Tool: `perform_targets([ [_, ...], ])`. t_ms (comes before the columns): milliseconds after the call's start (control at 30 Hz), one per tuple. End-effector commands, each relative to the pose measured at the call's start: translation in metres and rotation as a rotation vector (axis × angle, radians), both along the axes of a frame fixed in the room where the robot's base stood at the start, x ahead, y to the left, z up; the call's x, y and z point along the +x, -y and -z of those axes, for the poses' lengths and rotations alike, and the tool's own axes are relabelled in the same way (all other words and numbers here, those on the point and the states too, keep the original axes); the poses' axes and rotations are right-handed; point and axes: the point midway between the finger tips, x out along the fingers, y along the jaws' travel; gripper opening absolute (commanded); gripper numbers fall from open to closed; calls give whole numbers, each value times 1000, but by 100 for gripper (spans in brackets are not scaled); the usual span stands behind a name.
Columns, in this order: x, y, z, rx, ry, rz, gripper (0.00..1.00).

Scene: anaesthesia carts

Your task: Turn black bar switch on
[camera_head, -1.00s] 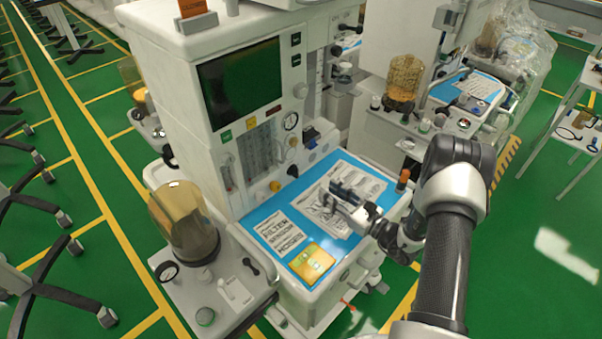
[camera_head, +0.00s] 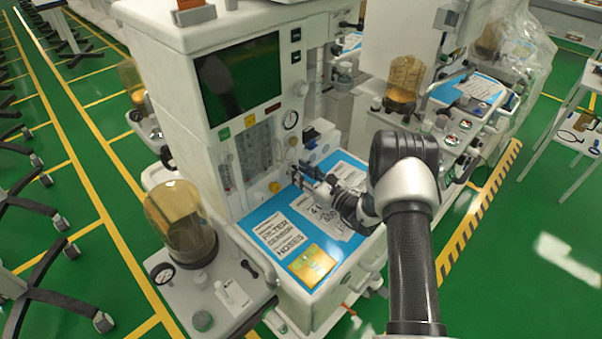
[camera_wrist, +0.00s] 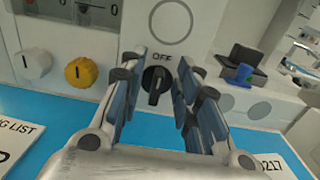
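The black bar switch (camera_wrist: 155,86) is a round black knob with a raised bar on the cart's white front panel, under a label reading OFF. Its bar stands about upright in the wrist view. My gripper (camera_wrist: 158,75) is open, with one finger on each side of the switch in that view. I cannot tell whether a finger touches it. In the head view my gripper (camera_head: 298,175) is close to the panel above the blue work surface (camera_head: 262,215), and it hides the switch there.
A yellow knob (camera_wrist: 80,71) and a white knob (camera_wrist: 33,63) sit left of the switch. A black and blue fitting (camera_wrist: 243,65) juts out to the right. Papers (camera_head: 280,236) and a yellow card (camera_head: 312,265) lie on the blue surface below.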

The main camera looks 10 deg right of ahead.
Motion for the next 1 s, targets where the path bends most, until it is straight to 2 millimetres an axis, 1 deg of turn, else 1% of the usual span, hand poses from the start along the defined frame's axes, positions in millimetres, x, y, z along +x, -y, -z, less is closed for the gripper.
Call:
perform_targets([
  [67, 0, 0, 0, 0, 0, 0, 28],
  [400, 0, 0, 0, 0, 0, 0, 5],
  [500, 0, 0, 0, 0, 0, 0, 0],
  [800, 0, 0, 0, 2, -2, 0, 0],
  [1000, 0, 1, 1, 35, -25, 0, 0],
])
